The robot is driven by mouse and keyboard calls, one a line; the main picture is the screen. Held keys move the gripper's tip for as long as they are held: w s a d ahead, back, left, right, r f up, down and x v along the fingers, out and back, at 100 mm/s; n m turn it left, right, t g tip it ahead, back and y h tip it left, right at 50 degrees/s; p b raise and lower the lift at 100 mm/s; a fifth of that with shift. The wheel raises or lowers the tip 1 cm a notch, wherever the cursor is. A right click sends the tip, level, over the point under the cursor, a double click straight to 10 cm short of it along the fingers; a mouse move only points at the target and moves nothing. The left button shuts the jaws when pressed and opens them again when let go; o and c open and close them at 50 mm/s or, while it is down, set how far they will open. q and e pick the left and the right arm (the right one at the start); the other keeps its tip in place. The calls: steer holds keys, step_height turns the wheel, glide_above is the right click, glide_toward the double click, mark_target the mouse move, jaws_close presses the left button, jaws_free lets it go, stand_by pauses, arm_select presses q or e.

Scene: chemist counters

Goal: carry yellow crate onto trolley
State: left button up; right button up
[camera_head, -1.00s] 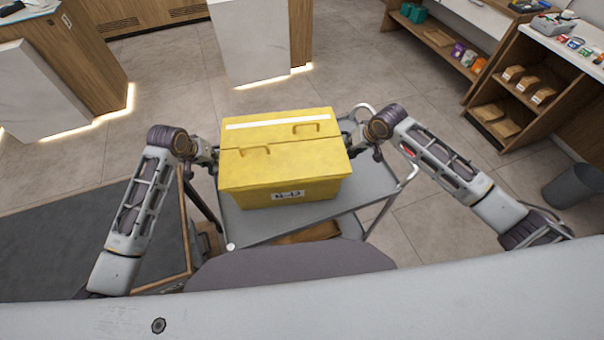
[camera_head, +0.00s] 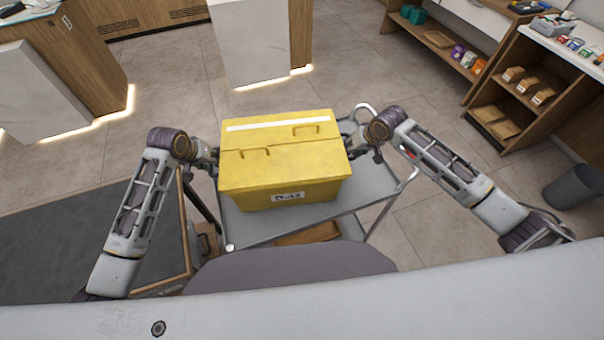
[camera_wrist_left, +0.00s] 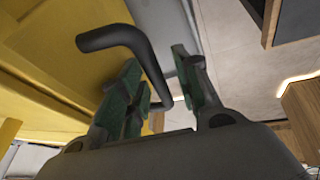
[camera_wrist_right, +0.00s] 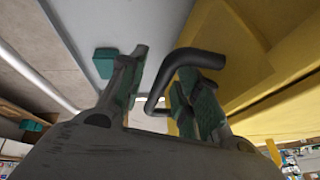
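The yellow crate (camera_head: 281,172), with a closed lid and a label on its front, sits upright on the grey top of the trolley (camera_head: 262,226). My left gripper (camera_wrist_left: 163,92) is at the crate's left side, its fingers apart on either side of the dark bent handle (camera_wrist_left: 118,38). My right gripper (camera_wrist_right: 157,88) is at the right side, its fingers likewise apart around the other dark handle (camera_wrist_right: 200,58). Gaps show between pads and handles in both wrist views. The crate's underside is hidden.
A wood-edged dark counter (camera_head: 90,240) stands close to the left of the trolley. White counters (camera_head: 250,45) stand behind. Shelves (camera_head: 520,85) with boxes and a grey bin (camera_head: 573,187) are on the right. Tiled floor between is clear.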

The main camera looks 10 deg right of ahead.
arm_select(q)
steer(key=shift+r, duration=0.1)
steer(key=v, duration=1.2)
arm_select(e)
steer(key=shift+a, duration=0.1)
steer(key=shift+r, duration=0.15)
steer(key=v, duration=1.1)
steer(key=shift+s+r, duration=0.2)
steer(key=shift+r, duration=0.1)
stand_by(0.5)
